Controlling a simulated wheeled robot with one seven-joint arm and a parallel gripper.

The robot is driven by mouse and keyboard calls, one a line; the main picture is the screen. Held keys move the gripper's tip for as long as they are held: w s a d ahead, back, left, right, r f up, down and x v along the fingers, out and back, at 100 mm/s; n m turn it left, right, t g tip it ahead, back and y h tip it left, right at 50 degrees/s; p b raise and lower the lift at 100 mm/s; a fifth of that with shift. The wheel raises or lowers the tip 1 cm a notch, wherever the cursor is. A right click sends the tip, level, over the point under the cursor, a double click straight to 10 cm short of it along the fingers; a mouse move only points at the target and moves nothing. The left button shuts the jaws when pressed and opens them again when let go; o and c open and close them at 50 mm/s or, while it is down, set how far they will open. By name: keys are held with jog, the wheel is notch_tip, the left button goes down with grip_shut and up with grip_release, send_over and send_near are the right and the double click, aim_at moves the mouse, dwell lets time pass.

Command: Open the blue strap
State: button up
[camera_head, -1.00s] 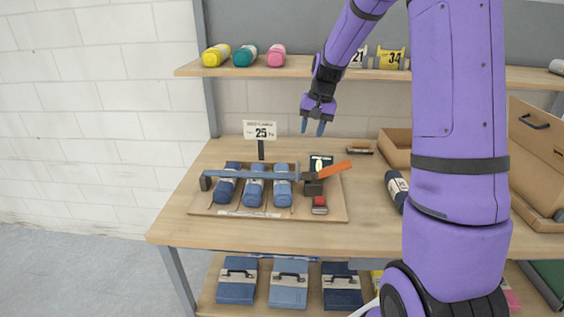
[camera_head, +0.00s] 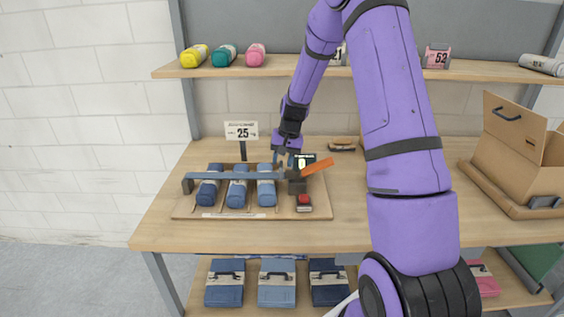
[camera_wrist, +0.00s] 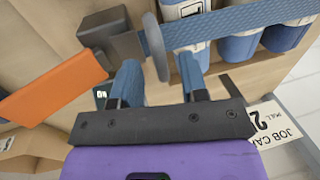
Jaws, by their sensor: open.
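The blue strap (camera_head: 225,176) runs straight across several blue rolls (camera_head: 237,187) on a wooden board. Its left end meets a dark block (camera_head: 188,184), its right end a dark buckle block (camera_head: 297,186) with an orange lever (camera_head: 318,166) slanting up to the right. The strap (camera_wrist: 240,27) also shows in the wrist view, with a grey disc (camera_wrist: 155,48) on it beside the buckle block (camera_wrist: 113,45). My gripper (camera_head: 283,160) is open at the strap's right end, just behind it. In the wrist view its blue fingers (camera_wrist: 160,75) stand either side of the disc; contact is unclear.
A red button box (camera_head: 304,203) sits in front of the buckle. A "25" sign (camera_head: 241,132) stands behind the rolls. An open cardboard box (camera_head: 515,160) is at the right. A shelf (camera_head: 290,69) with rolls spans above the table. The table's front middle is clear.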

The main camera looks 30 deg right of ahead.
jog(key=shift+a+f, duration=0.1)
jog(key=shift+f, duration=0.3)
jog(key=shift+c, duration=0.2)
grip_shut()
jog(key=shift+r, duration=0.1)
